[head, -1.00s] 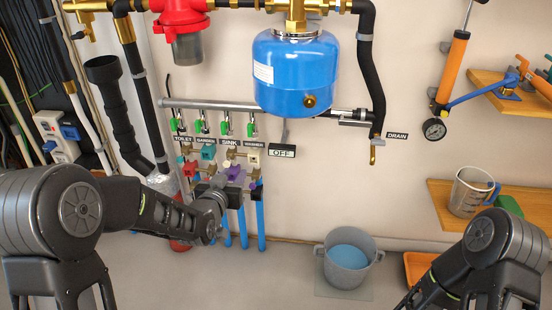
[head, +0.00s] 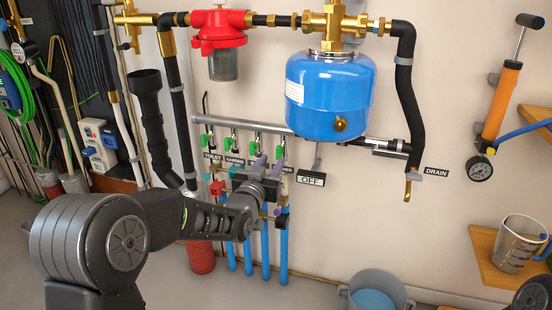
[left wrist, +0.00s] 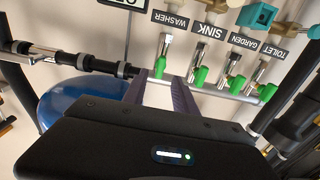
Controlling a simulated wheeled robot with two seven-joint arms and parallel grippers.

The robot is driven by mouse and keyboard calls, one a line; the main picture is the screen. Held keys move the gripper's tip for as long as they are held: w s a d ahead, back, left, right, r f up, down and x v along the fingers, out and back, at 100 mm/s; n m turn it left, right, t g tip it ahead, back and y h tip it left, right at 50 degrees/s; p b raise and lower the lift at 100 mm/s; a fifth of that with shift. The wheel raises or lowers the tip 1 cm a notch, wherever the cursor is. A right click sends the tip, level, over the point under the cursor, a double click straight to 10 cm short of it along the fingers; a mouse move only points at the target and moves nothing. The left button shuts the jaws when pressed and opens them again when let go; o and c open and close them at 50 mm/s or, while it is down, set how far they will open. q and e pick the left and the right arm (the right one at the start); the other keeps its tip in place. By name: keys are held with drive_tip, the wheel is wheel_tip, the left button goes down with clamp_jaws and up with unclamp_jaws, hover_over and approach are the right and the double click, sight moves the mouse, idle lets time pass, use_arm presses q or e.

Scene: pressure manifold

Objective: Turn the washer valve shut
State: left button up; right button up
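The washer valve (head: 281,148) is the rightmost of a row of green-handled valves under the grey pipe in the head view. In the left wrist view its green handle (left wrist: 160,67) hangs near the WASHER label (left wrist: 171,20). My left gripper (head: 270,165) is raised at this valve, its purple fingers apart. In the left wrist view the open fingers (left wrist: 158,80) point at the washer valve, with the handle between their tips. I cannot tell whether they touch it. The arm partly hides the WASHER label in the head view. My right gripper is out of view.
The sink valve (left wrist: 198,72) is close beside the washer valve. Blue hoses (head: 283,250) run down below. A grey bucket (head: 350,291) stands on the floor.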

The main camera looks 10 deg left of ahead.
sight(278, 153)
use_arm(q)
drive_tip(key=shift+w+d+b, duration=0.1)
drive_tip(key=shift+w+b, duration=0.2)
drive_tip(key=shift+w, duration=1.9)
drive_tip(key=shift+c, duration=0.4)
clamp_jaws()
